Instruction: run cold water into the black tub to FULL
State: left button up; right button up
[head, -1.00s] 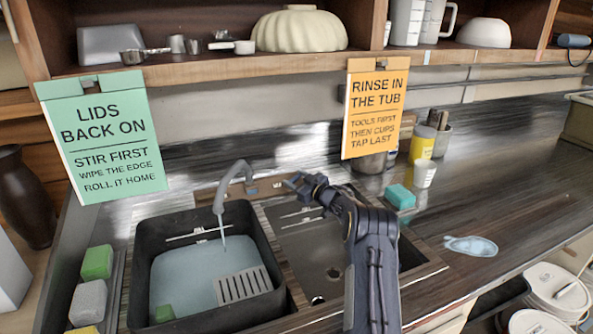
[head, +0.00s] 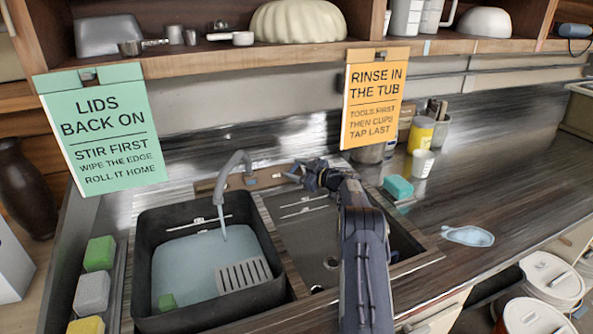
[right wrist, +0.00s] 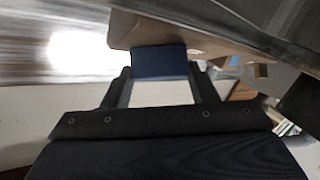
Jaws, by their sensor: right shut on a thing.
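The black tub (head: 146,290) stands in the left of the sink under the grey tap (head: 221,180). A thin stream of water (head: 224,225) runs from the spout into it. Pale blue water (head: 190,262) covers its floor, its surface below the rim and close under a pale mark (head: 200,229) on the back wall. My right gripper (head: 300,174) is behind the sink, right of the tap. In the right wrist view, the gripper (right wrist: 160,82) is shut on a dark blue tap handle (right wrist: 160,60) before a brown block. My left gripper is out of view.
Sponges (head: 99,254) line the left side. A teal block (head: 398,187), cups and a puddle (head: 468,236) are on the right counter. Two signs hang from the shelf above.

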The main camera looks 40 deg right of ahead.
jog(key=o, duration=1)
jog(key=shift+s, duration=0.1)
jog(key=b+v, duration=0.1)
jog(key=v, duration=0.6)
jog(key=shift+s, duration=0.3)
